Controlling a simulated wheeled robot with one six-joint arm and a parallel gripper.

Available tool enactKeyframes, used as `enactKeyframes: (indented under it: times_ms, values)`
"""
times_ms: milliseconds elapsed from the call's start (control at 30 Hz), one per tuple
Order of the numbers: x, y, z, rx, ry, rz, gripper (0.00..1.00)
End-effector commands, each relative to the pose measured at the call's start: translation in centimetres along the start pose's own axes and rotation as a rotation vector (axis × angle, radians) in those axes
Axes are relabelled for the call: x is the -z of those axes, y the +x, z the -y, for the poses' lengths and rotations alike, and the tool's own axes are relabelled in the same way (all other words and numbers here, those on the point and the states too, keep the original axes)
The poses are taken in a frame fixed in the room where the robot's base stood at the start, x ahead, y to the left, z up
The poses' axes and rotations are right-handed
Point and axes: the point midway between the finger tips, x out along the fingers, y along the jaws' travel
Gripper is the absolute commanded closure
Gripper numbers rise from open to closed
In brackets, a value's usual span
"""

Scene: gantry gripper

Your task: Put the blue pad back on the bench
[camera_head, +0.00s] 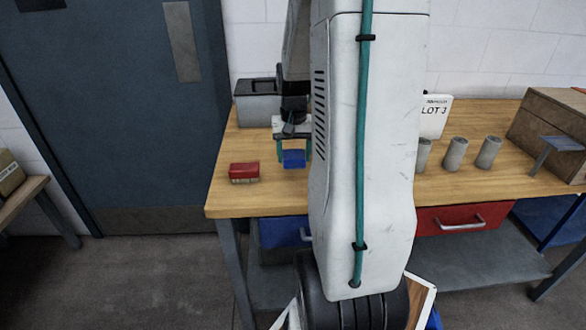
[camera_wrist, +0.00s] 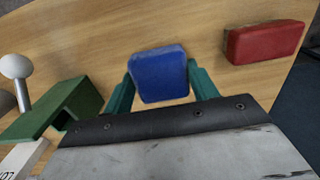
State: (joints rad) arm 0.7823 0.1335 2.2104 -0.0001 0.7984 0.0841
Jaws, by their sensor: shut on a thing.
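The blue pad (camera_head: 294,158) is between the teal fingers of my gripper (camera_head: 294,150), over the left part of the wooden bench (camera_head: 265,195). In the wrist view the blue pad (camera_wrist: 159,74) sits between the two fingers (camera_wrist: 161,88), which are shut on its sides. Whether its underside touches the bench top cannot be told. A red pad (camera_head: 244,172) lies on the bench to the left of the blue one; it also shows at the upper right in the wrist view (camera_wrist: 265,42).
A grey box (camera_head: 257,108) stands at the back left of the bench. Several grey cylinders (camera_head: 455,154), a white sign (camera_head: 434,116) and a wooden box (camera_head: 553,125) are on the right. In the wrist view a green bracket (camera_wrist: 70,108) is near the gripper. Bare bench lies around the red pad.

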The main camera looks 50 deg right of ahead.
Motion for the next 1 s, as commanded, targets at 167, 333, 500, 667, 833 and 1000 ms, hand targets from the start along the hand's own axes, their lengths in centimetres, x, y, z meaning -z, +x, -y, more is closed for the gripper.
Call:
enactKeyframes:
  times_ms: [167, 333, 500, 667, 833, 1000]
  values:
    - [-0.1, 1.4, 0.1, 0.000, -0.001, 0.002, 0.63]
    - [-0.1, 3.8, 0.1, 0.000, -0.002, 0.003, 0.63]
    - [0.0, 4.5, 0.1, 0.000, -0.002, -0.001, 0.63]
    - [0.0, 4.5, 0.1, 0.000, -0.002, -0.001, 0.63]
    - [0.0, 4.7, 0.2, 0.000, -0.003, 0.000, 0.22]
    - [0.0, 4.7, 0.2, 0.000, -0.003, 0.000, 0.20]
